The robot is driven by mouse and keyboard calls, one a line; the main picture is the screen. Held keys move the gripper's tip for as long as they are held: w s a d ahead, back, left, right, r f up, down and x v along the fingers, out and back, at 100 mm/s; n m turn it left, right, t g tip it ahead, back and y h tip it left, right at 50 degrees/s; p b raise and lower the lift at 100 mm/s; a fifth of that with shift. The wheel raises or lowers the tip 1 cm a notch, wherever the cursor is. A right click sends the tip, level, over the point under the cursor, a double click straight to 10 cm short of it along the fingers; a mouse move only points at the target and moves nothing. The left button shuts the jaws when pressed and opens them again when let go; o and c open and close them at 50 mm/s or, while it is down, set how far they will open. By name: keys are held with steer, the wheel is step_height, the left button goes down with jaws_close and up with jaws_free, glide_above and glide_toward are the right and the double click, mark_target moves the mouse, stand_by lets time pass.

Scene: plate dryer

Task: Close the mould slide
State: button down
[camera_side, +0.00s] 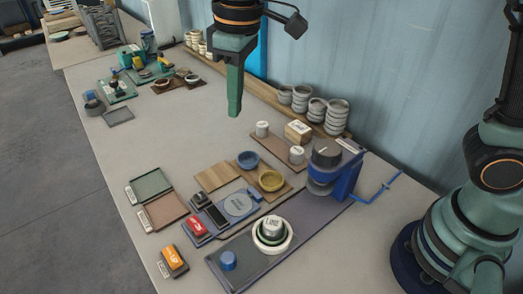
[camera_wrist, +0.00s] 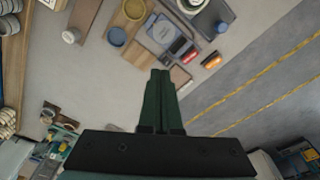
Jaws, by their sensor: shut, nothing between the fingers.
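The mould slide is a long dark grey rail on the bench; its bare bed (camera_side: 240,248) has a blue round knob (camera_side: 228,260) at the front end. A pale ring-shaped mould (camera_side: 289,243) sits on it with a grey lettered block (camera_side: 272,228) in its middle. The blue press (camera_side: 347,180) with a grey drum stands at the rail's back end, apart from the mould. My gripper (camera_side: 234,113) hangs shut and empty high above the bench, left of and behind the slide.
A red button (camera_side: 197,228) and an orange button (camera_side: 174,258) stand left of the slide. Blue (camera_side: 248,158) and yellow (camera_side: 271,181) bowls sit on boards between my gripper and the slide. Stacked grey bowls (camera_side: 337,115) line the wall shelf. The bench below my gripper is clear.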

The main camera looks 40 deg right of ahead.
mark_target(253, 241)
steer(key=s+a+f+n+g+h, duration=0.1)
steer(key=s+a+f+n, duration=0.2)
steer(key=a+f, duration=0.5)
steer(key=s+a+f+n+g+h, duration=0.1)
steer(key=s+a+f+n+h, duration=0.2)
steer(key=a, duration=0.9)
steer(key=shift+g+y, duration=0.3)
steer(key=shift+y, duration=0.4)
steer(key=x, duration=0.7)
steer(key=d+x, duration=0.1)
steer(key=x, duration=0.3)
steer(key=shift+s+d+f, duration=0.1)
steer(key=shift+s+d, duration=0.05)
steer(key=shift+s, duration=0.1)
steer(key=shift+s+d, duration=0.3)
steer(key=shift+d, duration=0.35)
steer(key=shift+s+d, duration=0.35)
steer(key=shift+d, duration=0.25)
steer(key=d, duration=0.9)
steer(key=shift+d, duration=0.15)
